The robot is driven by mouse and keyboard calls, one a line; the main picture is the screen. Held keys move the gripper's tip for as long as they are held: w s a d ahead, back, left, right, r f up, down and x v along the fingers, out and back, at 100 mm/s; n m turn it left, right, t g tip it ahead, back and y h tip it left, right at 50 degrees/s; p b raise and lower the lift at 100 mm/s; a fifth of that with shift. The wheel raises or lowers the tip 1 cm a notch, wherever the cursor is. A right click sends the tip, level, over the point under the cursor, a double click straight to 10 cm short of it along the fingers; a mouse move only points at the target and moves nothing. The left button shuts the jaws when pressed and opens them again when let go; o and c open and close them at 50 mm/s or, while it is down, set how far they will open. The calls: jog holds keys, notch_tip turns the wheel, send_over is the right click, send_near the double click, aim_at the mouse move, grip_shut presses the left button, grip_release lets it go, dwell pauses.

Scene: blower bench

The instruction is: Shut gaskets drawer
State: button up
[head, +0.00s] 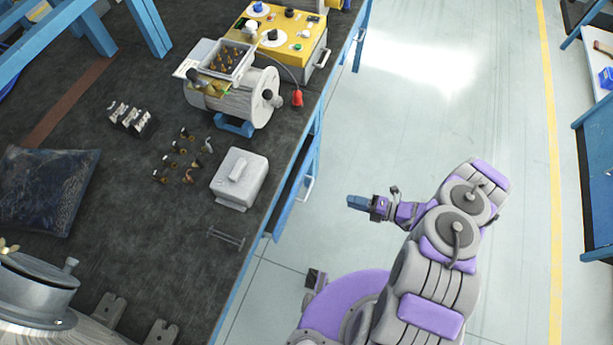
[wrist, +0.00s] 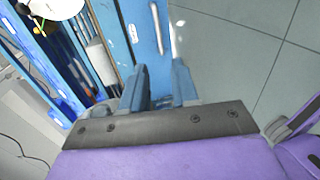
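A blue drawer (head: 285,212) stands pulled out from the bench side, with a pale bar handle (head: 308,188) on its front. No label can be read, so I cannot tell that it is the gaskets drawer. In the wrist view the blue drawer front (wrist: 133,28) and its handle (wrist: 160,30) are beyond the fingertips, and a pale cylinder (wrist: 100,62) shows behind the front. My gripper (head: 352,201) is off the bench, to the right of the drawer front and apart from it. In the wrist view its blue fingers (wrist: 160,82) are spread with an empty gap between them.
The dark bench top (head: 95,195) holds a motor-like cylinder (head: 240,98), a yellow control box (head: 285,35), a grey lidded box (head: 239,178) and small parts. Another handle (head: 324,59) is farther along.

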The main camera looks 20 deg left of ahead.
aim_at(309, 190)
jog(key=b+x, duration=0.4)
jog(key=x, duration=1.3)
jog(key=shift+a, duration=0.15)
grip_shut()
